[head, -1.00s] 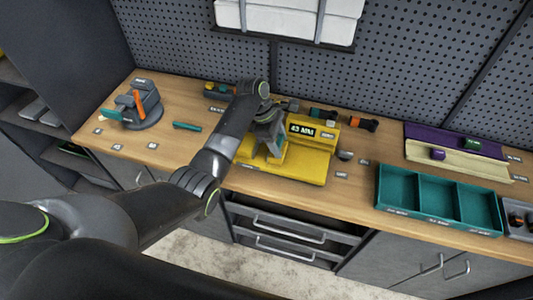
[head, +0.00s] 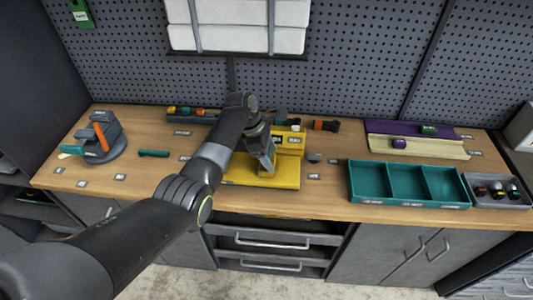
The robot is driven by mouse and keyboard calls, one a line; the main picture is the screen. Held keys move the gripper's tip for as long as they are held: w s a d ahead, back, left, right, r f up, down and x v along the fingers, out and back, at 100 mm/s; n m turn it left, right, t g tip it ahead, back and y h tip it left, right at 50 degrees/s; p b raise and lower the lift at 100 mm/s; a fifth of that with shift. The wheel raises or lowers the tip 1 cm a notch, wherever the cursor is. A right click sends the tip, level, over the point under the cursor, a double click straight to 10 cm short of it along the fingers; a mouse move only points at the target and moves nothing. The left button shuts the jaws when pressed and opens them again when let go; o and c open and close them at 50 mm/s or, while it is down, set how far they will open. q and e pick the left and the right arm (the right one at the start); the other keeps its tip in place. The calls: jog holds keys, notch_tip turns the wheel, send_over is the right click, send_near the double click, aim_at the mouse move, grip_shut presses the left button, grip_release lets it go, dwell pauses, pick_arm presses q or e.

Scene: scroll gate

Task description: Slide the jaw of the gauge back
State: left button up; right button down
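The yellow gauge (head: 285,180) stands near the middle of the workbench, with a flat yellow base and a raised block at its back. My arm and wrist hide much of the gauge's left side, including most of the jaw. I cannot tell whether the fingers are open or shut, or whether they touch the jaw. My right gripper is out of view.
A teal three-compartment tray (head: 364,196) and a grey tray with small knobs (head: 518,204) lie to the right. A grey vise-like tool (head: 103,140) with an orange handle stands at the left. Purple and cream boards (head: 381,128) lie at the back right. A pegboard rises behind.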

pick_arm(q)
jog(key=shift+o, duration=0.7)
jog(key=shift+w+a+r, duration=0.1)
jog(key=shift+r, duration=0.05)
jog(key=b+v, duration=0.1)
jog(key=v, duration=1.6)
